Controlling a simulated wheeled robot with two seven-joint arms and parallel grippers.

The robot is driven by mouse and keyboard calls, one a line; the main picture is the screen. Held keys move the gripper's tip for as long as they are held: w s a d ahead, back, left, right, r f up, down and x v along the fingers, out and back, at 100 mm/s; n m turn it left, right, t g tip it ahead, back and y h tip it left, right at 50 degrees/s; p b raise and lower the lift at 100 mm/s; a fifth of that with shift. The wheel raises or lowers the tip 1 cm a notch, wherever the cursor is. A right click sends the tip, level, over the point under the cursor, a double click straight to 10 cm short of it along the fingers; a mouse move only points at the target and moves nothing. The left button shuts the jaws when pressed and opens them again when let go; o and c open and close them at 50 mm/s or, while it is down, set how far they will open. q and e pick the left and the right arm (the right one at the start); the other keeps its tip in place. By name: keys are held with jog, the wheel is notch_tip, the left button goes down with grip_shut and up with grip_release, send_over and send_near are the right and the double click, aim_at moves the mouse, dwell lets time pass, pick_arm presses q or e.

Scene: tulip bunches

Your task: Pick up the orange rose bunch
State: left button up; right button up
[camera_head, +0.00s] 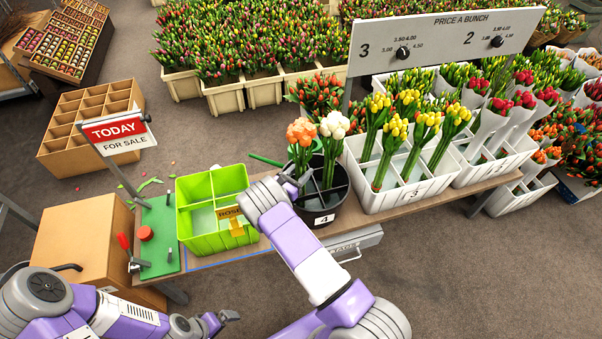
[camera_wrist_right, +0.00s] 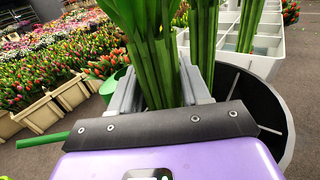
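The orange rose bunch (camera_head: 300,134) stands upright in the left part of a round black bucket (camera_head: 318,217) labelled 4. A white bunch (camera_head: 334,126) stands beside it on the right. My right gripper (camera_head: 291,180) is at the orange bunch's stems. In the right wrist view the two grey fingers (camera_wrist_right: 160,88) flank green stems (camera_wrist_right: 154,62), which fill the gap between them. Whether they press on the stems cannot be told. The flower heads are outside that view. My left gripper (camera_head: 222,318) is low at the front, far from the flowers; its finger gap is unclear.
A green divided crate (camera_head: 190,242) with a ROSE tag stands left of the bucket. White crates (camera_head: 371,202) with yellow and red tulips stand to the right. A price board (camera_head: 440,40) rises behind. A green board with a red knob (camera_head: 146,233) is at the table's left end.

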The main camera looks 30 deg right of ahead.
jog(key=c, duration=0.4)
jog(key=shift+c, duration=0.2)
notch_tip(320, 180, up, 27)
jog(key=p, duration=0.8)
jog(key=shift+r, duration=0.55)
